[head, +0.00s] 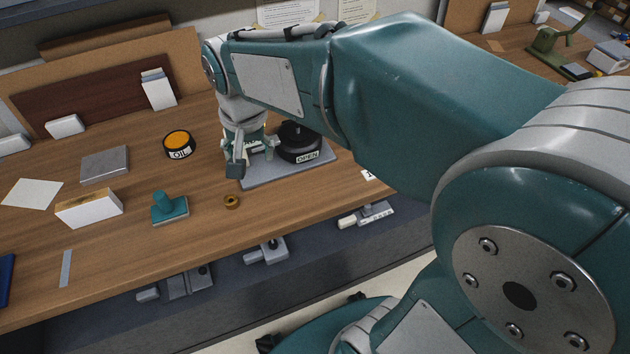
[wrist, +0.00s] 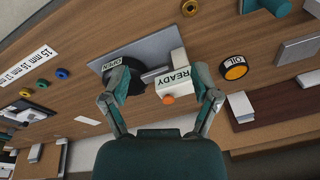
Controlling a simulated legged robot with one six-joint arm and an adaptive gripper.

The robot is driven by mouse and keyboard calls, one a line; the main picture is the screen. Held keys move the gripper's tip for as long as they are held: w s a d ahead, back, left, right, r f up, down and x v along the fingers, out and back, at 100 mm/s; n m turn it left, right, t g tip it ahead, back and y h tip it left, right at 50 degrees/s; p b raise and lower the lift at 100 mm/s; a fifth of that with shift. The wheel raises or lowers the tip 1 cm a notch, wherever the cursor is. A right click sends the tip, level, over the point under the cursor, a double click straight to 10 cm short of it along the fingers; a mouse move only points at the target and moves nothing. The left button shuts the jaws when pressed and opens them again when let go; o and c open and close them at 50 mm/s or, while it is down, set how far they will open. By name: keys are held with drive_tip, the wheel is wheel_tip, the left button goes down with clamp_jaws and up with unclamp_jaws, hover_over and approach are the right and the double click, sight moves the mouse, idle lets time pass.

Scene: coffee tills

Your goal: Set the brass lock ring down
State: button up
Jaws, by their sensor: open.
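The small brass lock ring (head: 232,204) lies flat on the wooden bench, just off the front edge of a grey plate (head: 290,176). It also shows at the top edge of the wrist view (wrist: 190,9). My gripper (head: 253,160) is open over the left part of the plate, apart from the ring. In the wrist view, a white block marked READY (wrist: 178,80) with an orange button shows between the spread fingers (wrist: 158,74). The head view mostly hides this block behind my gripper. I cannot tell whether the fingers touch it.
A black round knob marked OPEN (head: 299,143) stands on the plate. An OIL tin (head: 179,144), a teal-handled stamp (head: 169,209) and a white box (head: 88,208) stand to the left. Several coloured rings (wrist: 43,83) lie beside 15 mm labels. Bench around the brass ring is clear.

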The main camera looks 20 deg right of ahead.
drive_tip(key=s+d+r+n+t, duration=0.2)
drive_tip(key=s+d, duration=0.5)
drive_tip(key=s, duration=0.6)
drive_tip(key=shift+s+n+t, duration=0.25)
drive_tip(key=shift+n+t, duration=0.65)
drive_tip(key=shift+n, duration=0.3)
